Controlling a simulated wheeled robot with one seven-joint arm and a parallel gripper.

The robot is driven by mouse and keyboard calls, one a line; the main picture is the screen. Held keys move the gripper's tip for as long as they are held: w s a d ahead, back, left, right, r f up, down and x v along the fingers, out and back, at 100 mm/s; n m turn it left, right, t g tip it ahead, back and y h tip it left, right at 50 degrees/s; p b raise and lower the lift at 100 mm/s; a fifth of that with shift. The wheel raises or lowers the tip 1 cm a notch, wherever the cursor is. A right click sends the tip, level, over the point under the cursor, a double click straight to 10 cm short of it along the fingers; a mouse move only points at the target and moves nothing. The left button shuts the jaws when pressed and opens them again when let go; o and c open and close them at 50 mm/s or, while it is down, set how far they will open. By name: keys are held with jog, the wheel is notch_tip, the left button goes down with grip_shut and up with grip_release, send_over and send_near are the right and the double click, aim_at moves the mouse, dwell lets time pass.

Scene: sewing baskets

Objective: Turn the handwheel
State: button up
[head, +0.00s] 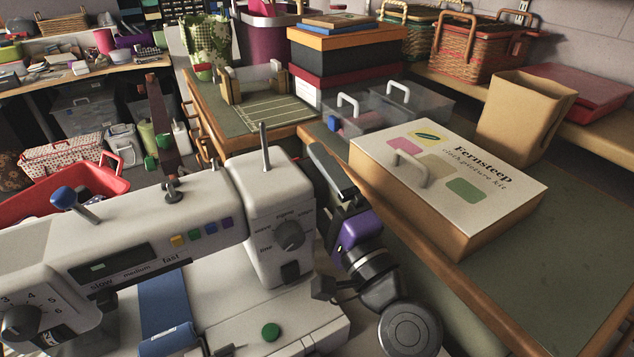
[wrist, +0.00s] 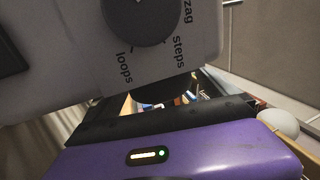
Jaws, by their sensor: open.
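The white sewing machine (head: 262,230) fills the lower left of the head view. Its right end carries a grey selector dial (head: 289,235), which also shows with its lettering in the wrist view (wrist: 140,15). My gripper (head: 325,175), with a purple body behind it, is close to the machine's right end and is open. The handwheel is mostly hidden by the machine and my gripper. A dark rounded part, perhaps the handwheel (wrist: 160,92), shows below the dial housing in the wrist view. I cannot tell whether my fingers touch it.
A cloth picture kit box (head: 450,180) lies on the bench to the right, close to my arm. Clear lidded bins (head: 405,105) and stacked boxes (head: 345,50) stand behind. A tan paper bag (head: 525,115) is at the back right. The bench's front right is bare.

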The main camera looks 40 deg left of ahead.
aim_at(329, 203)
jog(key=shift+v, duration=3.9)
